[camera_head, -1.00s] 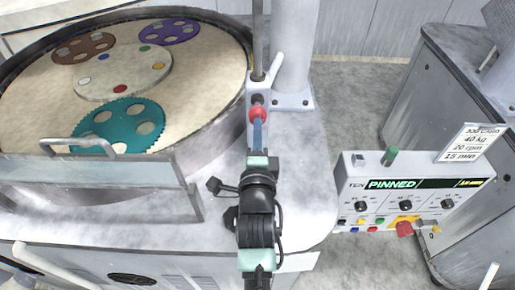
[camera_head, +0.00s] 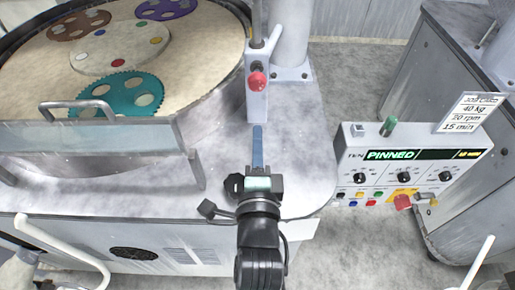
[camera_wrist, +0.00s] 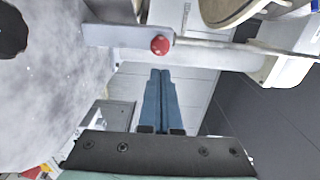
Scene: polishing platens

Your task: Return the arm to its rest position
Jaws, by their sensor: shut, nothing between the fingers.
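My gripper (camera_head: 257,140) is shut and empty, its blue fingers pressed together. In the head view it points away from me over the grey machine top, short of the upright post with the red knob (camera_head: 257,81). The wrist view shows the closed fingers (camera_wrist: 160,85) with the red knob (camera_wrist: 160,44) beyond their tips. There is a visible gap between tips and knob in both views.
The round platen (camera_head: 190,60) with teal (camera_head: 128,92), brown and purple gears lies left, behind a clear guard (camera_head: 100,141) with a handle. A control panel (camera_head: 412,168) reading PINNED stands right. A grey cabinet (camera_head: 450,70) is behind it.

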